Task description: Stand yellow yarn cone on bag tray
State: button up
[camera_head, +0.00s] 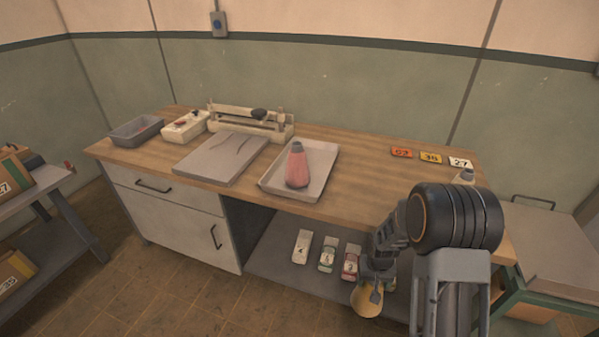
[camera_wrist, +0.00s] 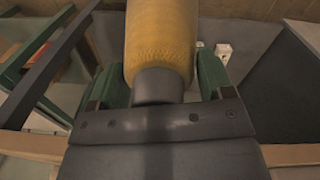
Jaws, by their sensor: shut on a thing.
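The yellow yarn cone (camera_head: 366,300) is low in front of the bench, at the lower shelf's front right. In the wrist view the cone (camera_wrist: 160,42) fills the top middle, between the green fingers of my gripper (camera_wrist: 157,80). My gripper (camera_head: 376,279) is shut on it; the cone's far end is out of the wrist view. A shallow pale tray (camera_head: 317,182), seemingly the bag tray, lies on the bench top, up and left of my gripper. A pinkish-red cone (camera_head: 297,168) with a grey tip stands upright in it.
A bag sealer (camera_head: 250,119), a grey slab (camera_head: 221,158) and a grey bin (camera_head: 136,131) are left of the tray. Number cards (camera_head: 431,157) lie at the back right. Small labelled packs (camera_head: 327,255) stand on the lower shelf (camera_head: 272,257).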

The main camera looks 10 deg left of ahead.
aim_at(309, 158)
jog(key=u, duration=2.35)
jog(key=i, duration=1.55)
jog(key=z, duration=2.75)
